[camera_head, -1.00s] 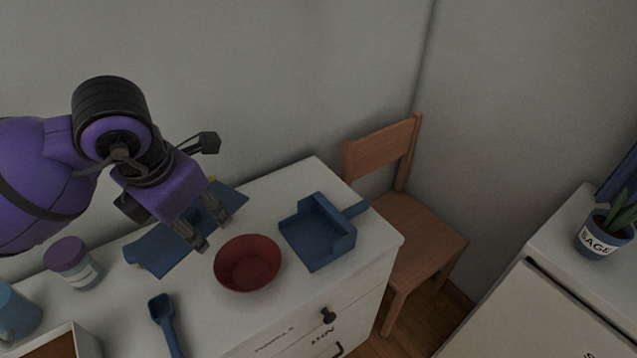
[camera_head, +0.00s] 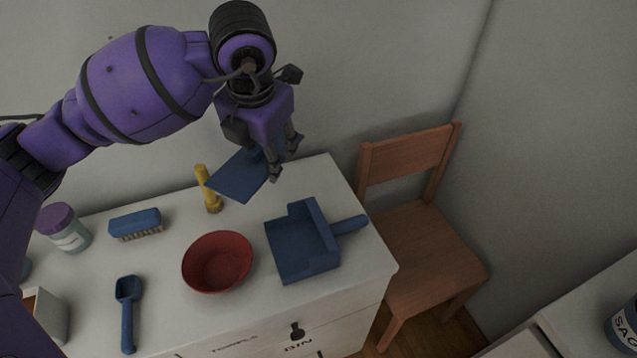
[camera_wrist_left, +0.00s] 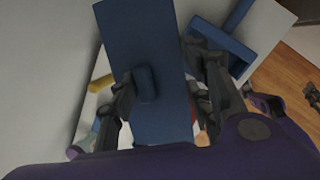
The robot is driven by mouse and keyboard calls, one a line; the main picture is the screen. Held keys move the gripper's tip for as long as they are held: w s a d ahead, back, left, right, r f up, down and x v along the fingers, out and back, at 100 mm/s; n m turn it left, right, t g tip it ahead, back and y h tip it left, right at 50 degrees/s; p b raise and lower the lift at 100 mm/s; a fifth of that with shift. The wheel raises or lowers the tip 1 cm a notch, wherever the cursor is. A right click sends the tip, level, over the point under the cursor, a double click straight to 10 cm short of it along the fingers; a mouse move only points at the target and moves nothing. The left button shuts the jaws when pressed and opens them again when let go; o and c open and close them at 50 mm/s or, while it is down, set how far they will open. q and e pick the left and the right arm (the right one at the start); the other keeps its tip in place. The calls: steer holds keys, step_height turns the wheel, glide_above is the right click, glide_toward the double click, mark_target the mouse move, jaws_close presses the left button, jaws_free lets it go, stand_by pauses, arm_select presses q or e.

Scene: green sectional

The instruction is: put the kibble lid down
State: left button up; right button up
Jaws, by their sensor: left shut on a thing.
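The kibble lid is a flat blue panel (camera_head: 238,176). It is in my left gripper (camera_head: 284,160), above the back of the white cabinet top, near the wall. In the left wrist view the lid (camera_wrist_left: 140,35) stretches between the fingers, with a small raised blue handle (camera_wrist_left: 146,84) on its face. My left gripper is shut on the lid, and the fingers hide part of it in the head view. The lid looks apart from the cabinet top, though the gap is hard to judge. My right gripper is not in view.
On the cabinet top (camera_head: 180,315) are a red bowl (camera_head: 217,262), a blue dustpan (camera_head: 300,250), a blue scoop (camera_head: 128,312), a blue brush (camera_head: 135,223), a yellow upright thing (camera_head: 208,190) and a purple-capped jar (camera_head: 65,228). A wooden chair (camera_head: 415,240) stands to the right.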

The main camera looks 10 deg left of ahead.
arm_select(q)
steer(key=shift+w+d, duration=0.2)
steer(key=shift+w, duration=0.05)
steer(key=shift+w+d+f+n, duration=0.1)
steer(key=shift+w+d+n, duration=0.1)
steer(key=shift+n, duration=0.1)
steer(key=w+d+f, duration=0.1)
steer(key=w+f, duration=1.1)
steer(key=w, duration=0.1)
steer(key=shift+d+f, duration=0.35)
steer(key=shift+f, duration=0.05)
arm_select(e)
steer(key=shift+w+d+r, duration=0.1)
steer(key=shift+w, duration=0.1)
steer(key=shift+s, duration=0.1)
arm_select(q)
steer(key=shift+f, duration=0.6)
steer(key=shift+c, duration=0.2)
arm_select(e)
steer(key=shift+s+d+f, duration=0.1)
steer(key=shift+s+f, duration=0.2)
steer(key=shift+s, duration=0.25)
